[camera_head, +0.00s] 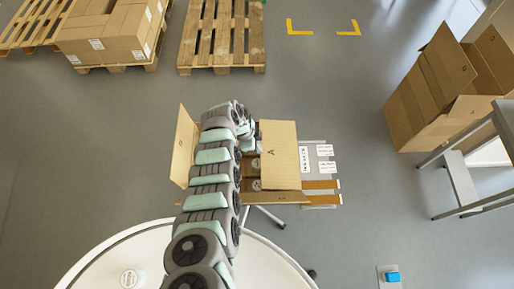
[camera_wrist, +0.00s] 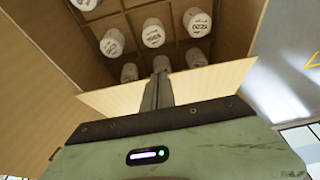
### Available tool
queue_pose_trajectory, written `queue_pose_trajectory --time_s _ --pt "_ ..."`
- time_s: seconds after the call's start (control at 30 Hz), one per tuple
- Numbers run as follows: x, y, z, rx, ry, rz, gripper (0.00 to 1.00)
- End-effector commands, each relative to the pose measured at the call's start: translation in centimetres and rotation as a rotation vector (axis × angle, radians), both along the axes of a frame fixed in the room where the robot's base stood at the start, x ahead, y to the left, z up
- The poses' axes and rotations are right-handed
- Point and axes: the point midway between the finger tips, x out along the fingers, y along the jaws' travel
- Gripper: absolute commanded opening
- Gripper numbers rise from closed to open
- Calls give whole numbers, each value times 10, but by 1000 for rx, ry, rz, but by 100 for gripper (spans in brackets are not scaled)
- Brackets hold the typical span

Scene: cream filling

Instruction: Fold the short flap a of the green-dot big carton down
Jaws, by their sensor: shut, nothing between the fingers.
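The big carton stands open below my arm in the head view, with its left flap (camera_head: 185,145) raised. A broad flap marked A (camera_head: 280,155) extends to the right; I cannot tell if it is the short flap a. No green dot is legible. In the wrist view the carton's inside (camera_wrist: 125,20) holds several white jars (camera_wrist: 153,33) between dividers. A pale flap (camera_wrist: 215,84) crosses the view at the carton's near edge. My gripper (camera_wrist: 160,66) is shut and empty, its fingers over this flap, tips towards the jars; contact is unclear. My arm hides part of the carton in the head view.
An open empty carton (camera_head: 446,84) stands at the right by a grey table frame (camera_head: 480,150). Cartons on a pallet (camera_head: 110,35) and an empty pallet (camera_head: 222,38) are at the back. White labels (camera_head: 325,158) lie right of the carton. Floor between is clear.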

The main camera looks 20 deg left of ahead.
Motion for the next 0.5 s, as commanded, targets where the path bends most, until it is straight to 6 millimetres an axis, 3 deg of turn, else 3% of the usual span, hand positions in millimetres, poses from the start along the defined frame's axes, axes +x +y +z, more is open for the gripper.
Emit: queue_pose_trajectory --time_s 0.5 --pt "-1 -4 -13 -53 -18 -14 0"
